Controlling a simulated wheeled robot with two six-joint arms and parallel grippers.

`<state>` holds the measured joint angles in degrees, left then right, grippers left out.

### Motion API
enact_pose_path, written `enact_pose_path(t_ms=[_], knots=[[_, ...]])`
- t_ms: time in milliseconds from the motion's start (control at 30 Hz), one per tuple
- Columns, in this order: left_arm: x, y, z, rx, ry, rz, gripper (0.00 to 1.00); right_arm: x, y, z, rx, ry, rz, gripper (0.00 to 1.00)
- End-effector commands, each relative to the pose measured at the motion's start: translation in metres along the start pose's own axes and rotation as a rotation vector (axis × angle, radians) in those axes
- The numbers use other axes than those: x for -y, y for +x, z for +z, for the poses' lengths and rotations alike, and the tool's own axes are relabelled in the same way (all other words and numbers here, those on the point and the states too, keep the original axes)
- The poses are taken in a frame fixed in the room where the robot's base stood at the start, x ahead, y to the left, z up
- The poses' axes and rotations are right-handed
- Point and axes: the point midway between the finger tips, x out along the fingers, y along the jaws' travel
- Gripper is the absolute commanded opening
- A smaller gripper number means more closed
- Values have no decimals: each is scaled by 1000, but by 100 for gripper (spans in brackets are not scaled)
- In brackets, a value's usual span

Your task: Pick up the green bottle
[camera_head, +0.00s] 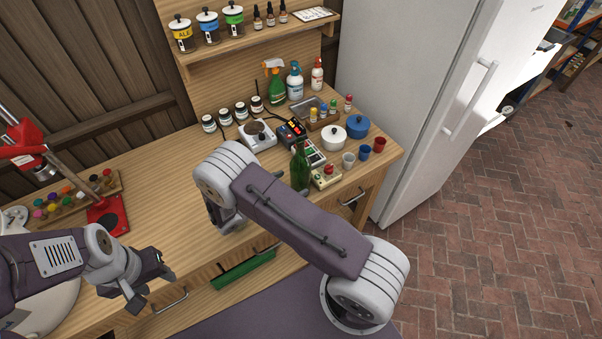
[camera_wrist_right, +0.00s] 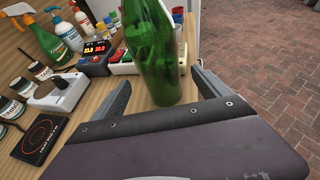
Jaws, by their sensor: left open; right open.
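The green bottle (camera_head: 300,168) stands upright near the front right of the wooden bench in the head view, just beyond my right arm. In the right wrist view the bottle (camera_wrist_right: 154,55) is large and sits ahead, between the two spread fingers of my right gripper (camera_wrist_right: 160,92). The gripper is open, with space on both sides of the bottle, and does not grip it. In the head view the right gripper is mostly hidden behind its own arm. My left gripper (camera_head: 146,283) is open and empty over the bench's front edge at the left.
A red bottle capper (camera_head: 107,214) stands at the left. The bench middle is clear.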

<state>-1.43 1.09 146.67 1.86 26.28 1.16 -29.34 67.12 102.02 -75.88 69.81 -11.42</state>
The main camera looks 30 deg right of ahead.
Motion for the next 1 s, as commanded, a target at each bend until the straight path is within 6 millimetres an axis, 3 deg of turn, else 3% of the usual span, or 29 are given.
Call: enact_pose_path(t_ms=[100, 400, 667, 900, 967, 1000], knots=[[0, -2, 0, 0, 0, 0, 47, 1, 6, 1, 0, 1, -3, 87], [0, -15, -2, 0, 0, 0, 47, 1, 59, 1, -1, 1, -3, 87], [0, -14, -1, 0, 0, 0, 47, 0, 63, 0, -1, 0, 0, 87], [0, -14, -1, 0, 0, 0, 47, 0, 62, 0, -1, 0, 0, 20], [0, -14, -1, 0, 0, 0, 47, 0, 62, 0, -1, 0, 0, 3], [0, -14, -1, 0, 0, 0, 47, 0, 62, 0, 0, 1, 0, 0]])
